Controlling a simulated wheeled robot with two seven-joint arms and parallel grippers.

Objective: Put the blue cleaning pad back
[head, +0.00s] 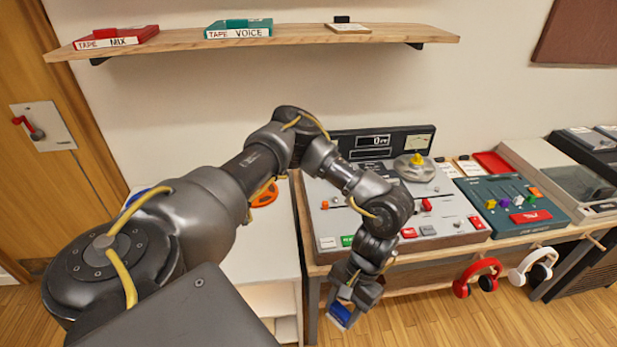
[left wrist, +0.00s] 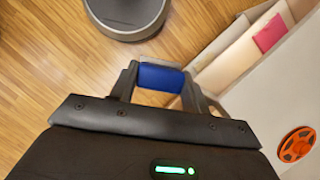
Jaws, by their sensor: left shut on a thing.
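The blue cleaning pad (head: 340,314) is held between the fingers of my left gripper (head: 353,296), in front of the console desk and above the wooden floor. It also shows in the left wrist view as a blue block (left wrist: 161,77) between the two fingertips. A pale underside shows below the blue part in the head view. The left gripper is shut on it and points downward. The pad looks clear of the desk's front edge. My right gripper is not in view.
The mixing console (head: 440,215) covers the desk beside the gripper, with a blue-green panel (head: 512,203) to its right. Red headphones (head: 478,278) and white headphones (head: 533,266) hang at the front. A white surface (head: 268,240) with an orange reel (head: 264,194) lies left. A shelf (head: 300,36) holds tape boxes.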

